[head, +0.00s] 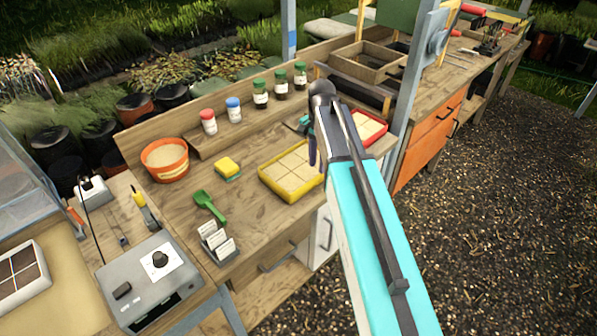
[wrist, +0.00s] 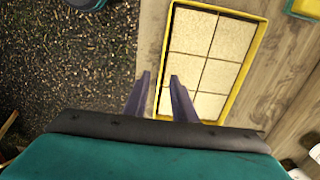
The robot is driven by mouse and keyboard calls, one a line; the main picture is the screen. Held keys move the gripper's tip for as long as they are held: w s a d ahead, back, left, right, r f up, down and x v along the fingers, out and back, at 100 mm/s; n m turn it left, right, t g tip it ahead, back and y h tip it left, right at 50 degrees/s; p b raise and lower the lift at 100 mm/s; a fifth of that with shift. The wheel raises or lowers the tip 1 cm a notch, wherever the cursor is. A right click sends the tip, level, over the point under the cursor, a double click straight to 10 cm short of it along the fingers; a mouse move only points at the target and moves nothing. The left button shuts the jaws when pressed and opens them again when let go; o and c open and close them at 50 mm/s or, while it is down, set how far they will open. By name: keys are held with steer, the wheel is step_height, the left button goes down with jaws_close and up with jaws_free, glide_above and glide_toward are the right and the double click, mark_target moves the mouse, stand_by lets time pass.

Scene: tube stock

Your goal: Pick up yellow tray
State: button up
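The yellow tray (head: 265,184) sits on the wooden bench, with pale square blocks in it, in the head view. My arm hides part of its right side there. In the wrist view the yellow tray (wrist: 244,70) lies beyond and to the right of my fingers, with its left rim near them. My gripper (wrist: 159,78) is open, its two dark fingers apart with nothing between them. The fingers overlap the tray's near left part in the wrist view; I cannot tell their height above it. In the head view my gripper (head: 313,150) is partly hidden by my arm.
A red tray (head: 383,126) stands just right of the yellow one. A yellow sponge (head: 228,165), a green scoop (head: 209,205) and a label holder (head: 217,243) lie to the left. Several jars line the raised back shelf (head: 205,151). A grey post (head: 414,75) rises at the right.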

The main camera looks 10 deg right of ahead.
mark_target(317, 172)
steer(key=shift+a+f+p, duration=0.1)
steer(key=shift+f+p, duration=1.05)
steer(key=shift+f, duration=1.35)
steer(key=shift+c, duration=0.4)
jaws_close()
